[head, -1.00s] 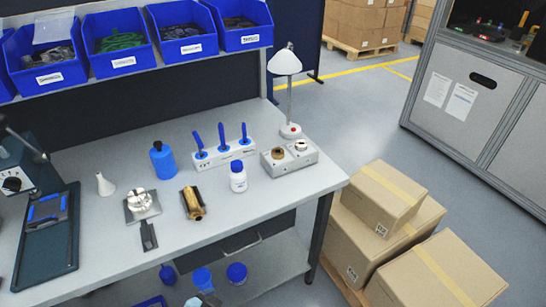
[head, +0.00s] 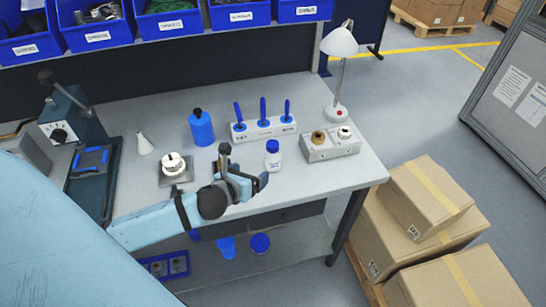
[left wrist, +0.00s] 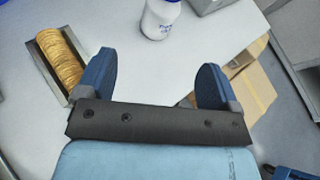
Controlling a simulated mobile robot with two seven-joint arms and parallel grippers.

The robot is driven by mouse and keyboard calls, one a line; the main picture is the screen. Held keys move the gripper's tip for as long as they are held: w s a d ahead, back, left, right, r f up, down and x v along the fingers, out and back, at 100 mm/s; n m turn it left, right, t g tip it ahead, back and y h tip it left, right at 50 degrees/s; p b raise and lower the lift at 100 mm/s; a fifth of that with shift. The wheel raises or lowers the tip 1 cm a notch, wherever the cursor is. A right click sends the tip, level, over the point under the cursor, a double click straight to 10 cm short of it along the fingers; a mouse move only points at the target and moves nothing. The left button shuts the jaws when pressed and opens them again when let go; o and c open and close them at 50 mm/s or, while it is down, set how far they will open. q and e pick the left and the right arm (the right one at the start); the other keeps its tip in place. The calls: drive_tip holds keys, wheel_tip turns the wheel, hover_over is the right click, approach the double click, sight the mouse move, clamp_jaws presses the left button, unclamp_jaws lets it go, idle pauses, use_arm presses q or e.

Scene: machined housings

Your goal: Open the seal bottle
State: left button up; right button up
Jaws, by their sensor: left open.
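A small white bottle (head: 272,157) with a blue cap and a label stands upright on the bench; I take it as the seal bottle. My left gripper (head: 245,172) is open and empty just to the left of and nearer than the bottle in the head view. In the left wrist view the bottle (left wrist: 160,20) shows beyond the gap between the open blue fingertips (left wrist: 157,66), apart from them. Its top is cut off there. My right gripper is not in view.
A blue bottle (head: 201,128), a rack with blue-handled tools (head: 264,132) and a grey block with two round parts (head: 330,150) stand around it. A ribbed brass part (left wrist: 60,56) lies left of my fingers. Cartons (head: 430,200) stand right of the bench.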

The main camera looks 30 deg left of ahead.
sight(269, 158)
use_arm(q)
drive_tip(key=w+f, duration=0.1)
drive_tip(key=w, duration=0.3)
drive_tip(key=w+f+m, duration=0.1)
drive_tip(key=w+f, duration=0.1)
drive_tip(key=w, duration=0.3)
drive_tip(key=w+a+f+m+p, duration=0.1)
drive_tip(key=w+f, duration=0.1)
drive_tip(key=w, duration=0.2)
drive_tip(key=shift+w+a, duration=0.1)
drive_tip(key=shift+w, duration=0.2)
drive_tip(key=shift+c, duration=0.4)
drive_tip(key=c, duration=1)
